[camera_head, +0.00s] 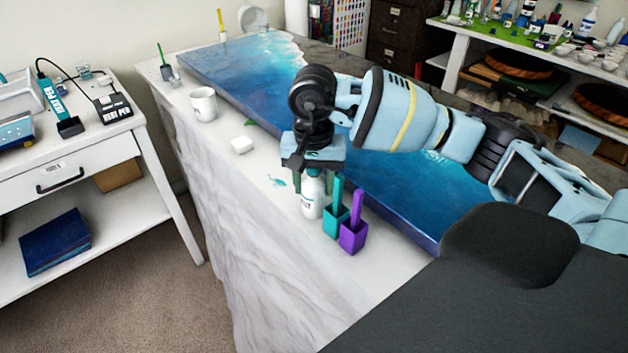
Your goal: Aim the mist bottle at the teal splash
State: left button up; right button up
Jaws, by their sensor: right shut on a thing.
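The mist bottle (312,198) is white with a dark label and stands upright, or is held upright, at the white table's front edge side. My right gripper (313,174) comes down over it from above and is shut on its upper part, which the gripper mostly hides. I cannot tell whether the bottle's base touches the table. The teal splash (277,181) is a small flat mark on the white tabletop, just left of the bottle and apart from it. The nozzle's direction is hidden. My left gripper is out of view.
A teal cup (336,222) and a purple cup (352,237), each with a stick, stand close right of the bottle. The blue resin panel (250,70) lies behind.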

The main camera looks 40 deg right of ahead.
jog(key=shift+f, duration=0.15)
jog(key=o, duration=1.1)
notch_tip(320, 180, up, 12)
jog(key=shift+r, duration=0.2)
jog(key=shift+f, duration=0.1)
dwell(0.3)
